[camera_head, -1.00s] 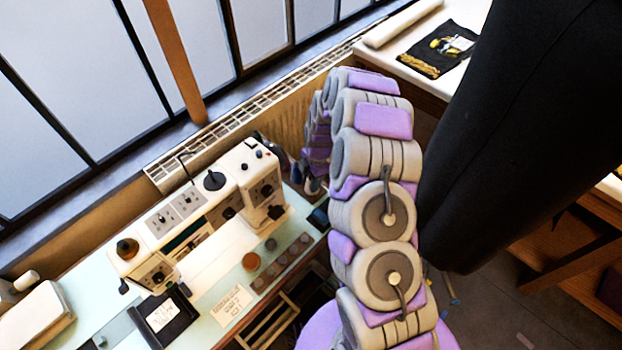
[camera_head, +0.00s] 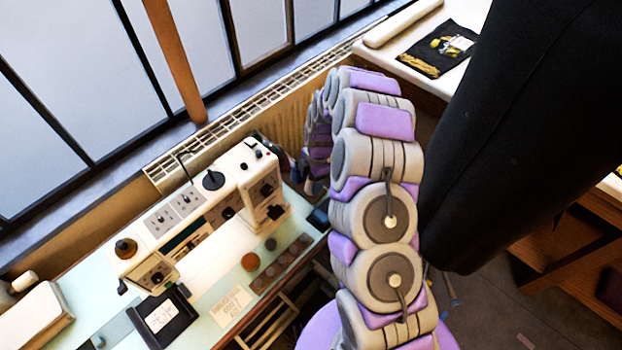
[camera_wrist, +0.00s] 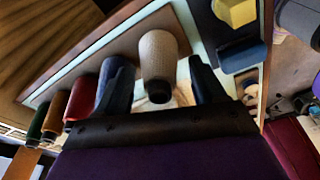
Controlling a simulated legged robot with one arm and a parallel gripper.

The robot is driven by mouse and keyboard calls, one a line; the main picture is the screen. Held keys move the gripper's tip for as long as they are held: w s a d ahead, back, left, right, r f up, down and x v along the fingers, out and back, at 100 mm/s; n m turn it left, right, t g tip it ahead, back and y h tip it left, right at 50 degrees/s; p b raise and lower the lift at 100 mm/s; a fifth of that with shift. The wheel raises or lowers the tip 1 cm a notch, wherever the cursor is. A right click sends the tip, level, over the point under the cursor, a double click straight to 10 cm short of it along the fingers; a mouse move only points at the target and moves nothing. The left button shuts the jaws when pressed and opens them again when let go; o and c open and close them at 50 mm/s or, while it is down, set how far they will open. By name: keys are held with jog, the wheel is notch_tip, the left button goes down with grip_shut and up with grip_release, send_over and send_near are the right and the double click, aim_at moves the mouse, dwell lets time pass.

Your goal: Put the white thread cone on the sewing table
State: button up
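The white thread cone (camera_wrist: 158,60) shows as a beige-white cone in the wrist view, between the two dark fingers of my gripper (camera_wrist: 157,72). The fingers are spread, with narrow gaps on both sides of the cone. I cannot tell whether its far end rests on anything. The sewing table (camera_head: 88,287) has a pale mint top and stands at the lower left in the head view. My arm hides the cone in the head view, and most of my gripper too.
Blue (camera_wrist: 112,92), red (camera_wrist: 80,101), orange (camera_wrist: 56,115) and green (camera_wrist: 38,122) cones stand in a row left of the white one. A sewing machine (camera_head: 200,215) and a black tray (camera_head: 163,318) occupy the sewing table. A black hanging form (camera_head: 530,130) is close on the right.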

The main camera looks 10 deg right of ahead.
jog(key=shift+o, duration=0.2)
notch_tip(320, 180, up, 17)
jog(key=d+p, duration=0.2)
jog(key=shift+w+d+p, duration=0.25)
jog(key=shift+w+p, duration=0.1)
dwell(0.4)
jog(key=s+a+r+m, duration=0.2)
jog(key=s+r+m, duration=0.2)
jog(key=s+r, duration=0.4)
jog(key=s+a+r+m, duration=0.3)
jog(key=s+r+m, duration=0.25)
jog(key=s, duration=0.45)
jog(key=s+d+r+m+h, duration=0.1)
jog(key=s+m, duration=0.4)
jog(key=s, duration=0.6)
jog(key=s+d+r+m+g, duration=0.1)
jog(key=s+m, duration=0.5)
jog(key=s, duration=0.4)
jog(key=shift+s+d+r+h, duration=0.25)
jog(key=shift+s+d+h, duration=0.05)
jog(key=shift+s+h, duration=0.1)
